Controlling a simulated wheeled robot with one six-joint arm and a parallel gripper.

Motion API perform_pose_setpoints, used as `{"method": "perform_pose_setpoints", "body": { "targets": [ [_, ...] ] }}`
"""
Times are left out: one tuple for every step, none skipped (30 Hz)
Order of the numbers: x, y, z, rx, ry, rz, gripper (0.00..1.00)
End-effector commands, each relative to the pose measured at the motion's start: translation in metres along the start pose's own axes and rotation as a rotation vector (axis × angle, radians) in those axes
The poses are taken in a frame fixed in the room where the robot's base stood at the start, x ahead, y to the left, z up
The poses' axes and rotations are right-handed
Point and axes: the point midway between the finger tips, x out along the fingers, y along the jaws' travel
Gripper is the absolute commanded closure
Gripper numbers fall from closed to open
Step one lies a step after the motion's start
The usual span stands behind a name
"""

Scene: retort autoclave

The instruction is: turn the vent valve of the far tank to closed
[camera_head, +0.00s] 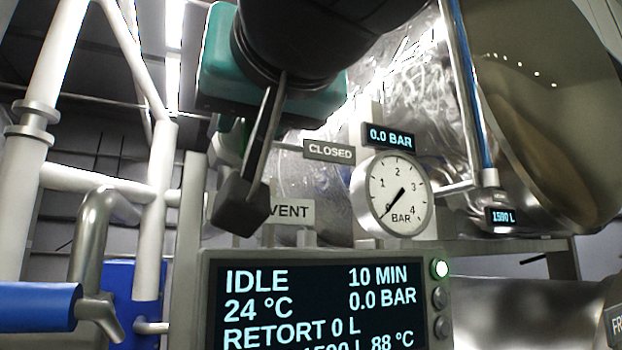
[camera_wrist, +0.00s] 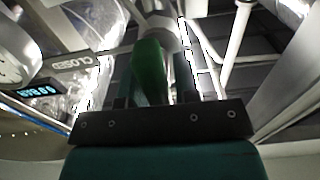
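The green vent valve handle (camera_wrist: 150,72) stands upright in the wrist view, between the two dark fingers of my gripper (camera_wrist: 160,78). A narrow gap shows between the handle and the right finger; contact on the left side is unclear. In the head view my gripper (camera_head: 241,205) reaches down from its teal body, and only a sliver of green shows behind it. A "CLOSED" plate (camera_head: 329,151) and a "VENT" plate (camera_head: 292,212) are beside the fingers. The handle's angle against the "CLOSED" plate is hidden in the head view.
A round pressure gauge (camera_head: 397,194) reads near zero, under a "0.0 BAR" display (camera_head: 390,137). A control screen (camera_head: 318,305) showing "IDLE" stands below my gripper. White pipes (camera_head: 150,190) and a blue-handled pipe fitting (camera_head: 38,307) are at left. A steel tank (camera_head: 540,120) is at right.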

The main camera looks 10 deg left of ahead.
Motion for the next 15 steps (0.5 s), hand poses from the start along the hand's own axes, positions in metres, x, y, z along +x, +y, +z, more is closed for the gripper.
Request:
{"method": "perform_pose_setpoints", "body": {
  "targets": [
    [0.0, -0.0003, 0.0, 0.0, 0.0, -0.001, 0.83],
    [-0.0001, -0.0003, 0.0, 0.0, 0.0, -0.001, 0.9],
    [-0.0001, -0.0002, 0.0, 0.0, 0.0, -0.001, 0.99],
    [-0.0001, -0.0001, 0.0, 0.0, 0.0, 0.0, 1.0],
    [-0.0001, 0.0, 0.0, 0.0, 0.0, 0.0, 1.0],
    [-0.0001, 0.0001, 0.0, 0.0, 0.0, 0.0, 1.0],
    [-0.0001, 0.0002, 0.0, 0.0, 0.0, 0.0, 1.0],
    [-0.0001, 0.0004, 0.0001, 0.001, 0.0, 0.0, 1.0],
    [-0.0001, 0.0005, 0.0003, 0.003, 0.0, 0.0, 1.0],
    [-0.0001, 0.0006, 0.0004, 0.006, 0.0, 0.001, 1.0],
    [-0.0002, 0.0008, 0.0005, 0.01, 0.0, 0.001, 1.0],
    [-0.0002, 0.001, 0.0008, 0.018, 0.0, 0.001, 1.0],
    [-0.0002, 0.0012, 0.001, 0.025, 0.001, 0.001, 1.0],
    [-0.0002, 0.0013, 0.0012, 0.033, 0.001, 0.001, 1.0],
    [-0.0002, 0.0018, 0.0017, 0.046, 0.001, 0.002, 1.0]
  ]
}}
